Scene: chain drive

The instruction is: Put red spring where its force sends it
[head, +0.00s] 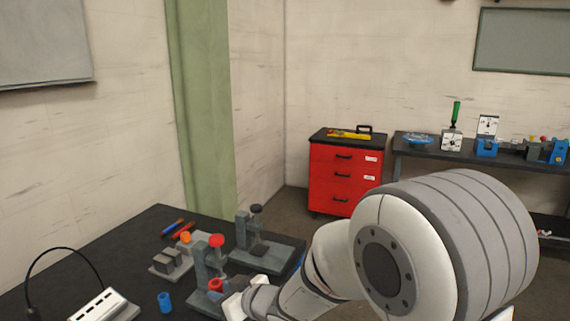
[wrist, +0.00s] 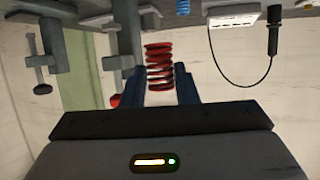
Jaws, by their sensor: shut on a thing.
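The red spring (wrist: 159,66) stands upright between the two dark blue fingers of my gripper (wrist: 160,85) in the wrist view. My gripper is shut on it. One end of the spring meets a grey fixture in that view; whether it rests on it I cannot tell. In the head view a small red shape, likely the spring (head: 215,284), shows beside my gripper at a grey press-like stand with a red knob (head: 216,241). Similar grey stands have an orange knob (head: 185,237) and a black knob (head: 256,208). A blue spring (head: 165,301) stands nearer on the table.
A white slotted device (head: 104,307) with a black cable lies at the table's front left. Blue and red sticks (head: 176,230) lie at the back. A red drawer cabinet (head: 344,175) and a shelf bench (head: 460,156) with instruments stand beyond. My arm hides the table's right part.

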